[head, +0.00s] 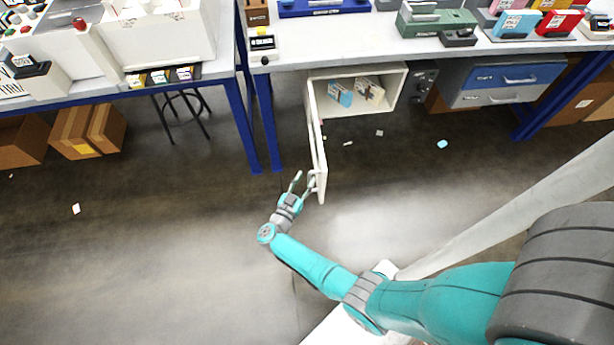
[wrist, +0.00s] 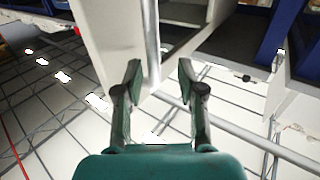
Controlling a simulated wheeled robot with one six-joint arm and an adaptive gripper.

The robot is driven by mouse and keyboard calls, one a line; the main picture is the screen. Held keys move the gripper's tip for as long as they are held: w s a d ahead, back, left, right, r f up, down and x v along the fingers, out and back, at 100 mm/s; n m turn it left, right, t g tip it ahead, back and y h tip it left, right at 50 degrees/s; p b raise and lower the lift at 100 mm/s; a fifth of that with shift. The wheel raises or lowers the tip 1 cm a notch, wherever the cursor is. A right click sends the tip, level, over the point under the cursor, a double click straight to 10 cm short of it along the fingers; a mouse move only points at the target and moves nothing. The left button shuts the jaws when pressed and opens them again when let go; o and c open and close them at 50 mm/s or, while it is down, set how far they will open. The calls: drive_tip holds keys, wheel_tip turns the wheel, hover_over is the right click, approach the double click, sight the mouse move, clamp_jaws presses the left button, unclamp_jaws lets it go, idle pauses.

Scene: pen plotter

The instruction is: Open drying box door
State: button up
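The drying box (head: 352,108) is a white open-fronted box under the right table. Its white door (head: 318,140) stands swung wide open, pointing out into the room. A small handle (head: 313,181) shows near the door's free end. My gripper (head: 303,180) is beside that end, with its fingers apart. In the wrist view my gripper (wrist: 160,75) is open, and a pale upright bar (wrist: 152,45) at the door (wrist: 103,45) shows ahead between the fingertips. I cannot tell whether a finger touches it.
Small cards (head: 340,93) stand inside the box. Blue table legs (head: 268,125) rise to the left of the door. A dark stool (head: 180,105) stands at the left. Floor left of my gripper is clear apart from paper scraps.

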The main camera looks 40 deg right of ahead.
drive_tip(key=v, duration=0.9)
drive_tip(key=shift+s+a, duration=0.2)
drive_tip(key=shift+a, duration=0.15)
drive_tip(key=s+d+r+n+t+y, duration=0.2)
drive_tip(key=s+r+n+t+y, duration=0.3)
drive_tip(key=s+r+t, duration=0.4)
drive_tip(key=s+a+r+n+y, duration=0.4)
drive_tip(key=s+r+y, duration=0.2)
drive_tip(key=s+r, duration=0.4)
drive_tip(key=s+a+r+n+y, duration=0.4)
drive_tip(key=s+r+n+y, duration=0.1)
drive_tip(key=s+r, duration=0.6)
drive_tip(key=shift+s+a+y, duration=0.2)
drive_tip(key=shift+s+y, duration=0.3)
drive_tip(key=shift+s, duration=0.2)
